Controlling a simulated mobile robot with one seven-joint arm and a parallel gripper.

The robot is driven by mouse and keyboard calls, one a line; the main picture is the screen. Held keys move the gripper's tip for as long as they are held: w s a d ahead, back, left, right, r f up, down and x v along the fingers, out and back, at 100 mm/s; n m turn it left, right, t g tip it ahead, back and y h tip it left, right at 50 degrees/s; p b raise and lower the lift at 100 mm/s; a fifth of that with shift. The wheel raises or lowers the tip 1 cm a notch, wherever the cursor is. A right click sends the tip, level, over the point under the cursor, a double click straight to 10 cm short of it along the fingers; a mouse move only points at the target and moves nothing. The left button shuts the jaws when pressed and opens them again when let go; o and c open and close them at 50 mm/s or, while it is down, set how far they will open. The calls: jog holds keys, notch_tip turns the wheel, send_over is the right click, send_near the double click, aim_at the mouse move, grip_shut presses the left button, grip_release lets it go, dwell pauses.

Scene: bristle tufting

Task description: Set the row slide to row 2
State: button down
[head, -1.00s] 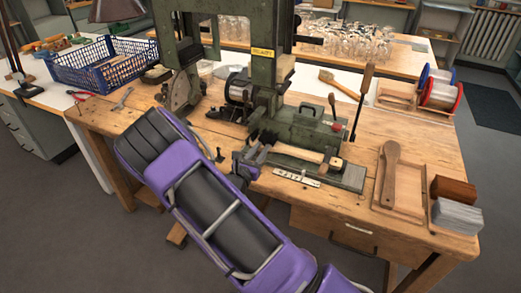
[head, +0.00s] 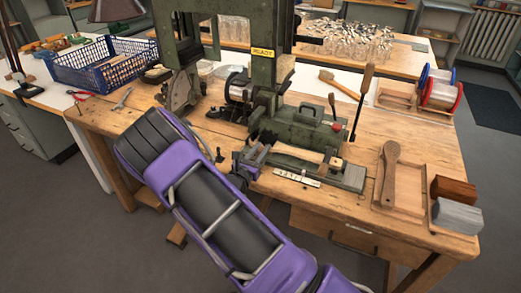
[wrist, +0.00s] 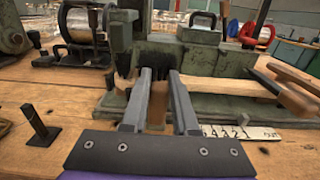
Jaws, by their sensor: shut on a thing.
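The row slide is a low green carriage (head: 352,178) at the front of the green tufting machine (head: 290,125). A pale wooden brush body (head: 298,154) lies along it. My gripper (head: 256,156) is at the slide's left end. In the wrist view my gripper (wrist: 158,88) is shut on a brown wooden handle (wrist: 157,106) standing between the fingers. Which row the slide points to cannot be read.
A small black lever (wrist: 40,128) stands left of my gripper. A wire spool (wrist: 82,28) sits behind it. A wooden tray (head: 412,197) with a paddle-like brush, and brown (head: 453,190) and grey (head: 457,215) blocks, are at the right. The bench front edge is close.

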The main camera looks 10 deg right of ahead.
dwell(0.4)
jog(key=shift+w+a, duration=0.6)
jog(key=shift+a, duration=0.2)
jog(key=c, duration=0.7)
grip_release()
jog(key=shift+s, duration=0.1)
jog(key=v, duration=1.7)
jog(key=shift+s, duration=0.1)
